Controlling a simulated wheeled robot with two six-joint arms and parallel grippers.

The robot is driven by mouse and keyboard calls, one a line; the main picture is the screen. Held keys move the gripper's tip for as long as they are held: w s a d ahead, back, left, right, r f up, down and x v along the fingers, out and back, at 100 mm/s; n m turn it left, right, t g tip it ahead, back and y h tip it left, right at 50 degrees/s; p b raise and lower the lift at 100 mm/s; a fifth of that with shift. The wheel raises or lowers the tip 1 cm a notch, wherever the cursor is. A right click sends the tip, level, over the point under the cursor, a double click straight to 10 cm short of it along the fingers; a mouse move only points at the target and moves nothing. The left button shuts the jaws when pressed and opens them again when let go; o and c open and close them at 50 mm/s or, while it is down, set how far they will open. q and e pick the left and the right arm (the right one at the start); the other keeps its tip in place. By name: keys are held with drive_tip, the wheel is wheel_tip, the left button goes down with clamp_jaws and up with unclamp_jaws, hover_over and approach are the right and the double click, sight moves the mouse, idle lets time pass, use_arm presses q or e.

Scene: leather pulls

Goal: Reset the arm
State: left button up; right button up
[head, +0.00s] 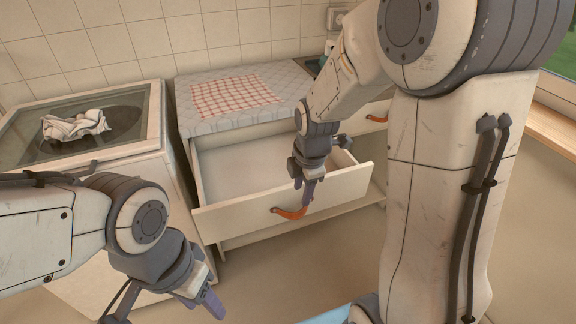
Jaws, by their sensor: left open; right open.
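My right arm reaches down over the cabinet. Its open gripper (304,187) is at the front of a pulled-out, empty-looking drawer (235,222), just above its orange leather pull (290,213). I cannot tell whether a finger touches the pull. My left gripper (165,308) is open at the lower left, in front of the white unit and away from the drawer. No object shows in it, and part of it is near the bottom edge of the view.
A checked red-and-white cloth (235,95) lies on the grey cabinet top (200,122). A second orange pull (377,118) is partly hidden behind my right arm. A crumpled cloth (75,126) lies on the glass-topped unit (150,105) at left. A window sill (553,125) is at right.

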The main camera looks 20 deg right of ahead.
drive_tip(key=s+a+r+m+g+p, duration=0.1)
drive_tip(key=s+a+r+m+p, duration=0.3)
drive_tip(key=s, duration=0.6)
drive_tip(key=s+a+r+m+g+y+p, duration=0.1)
drive_tip(key=s+a+r+m+p, duration=0.3)
drive_tip(key=s+a+r+m, duration=0.3)
drive_tip(key=s+a+r, duration=0.2)
drive_tip(key=s+a, duration=0.2)
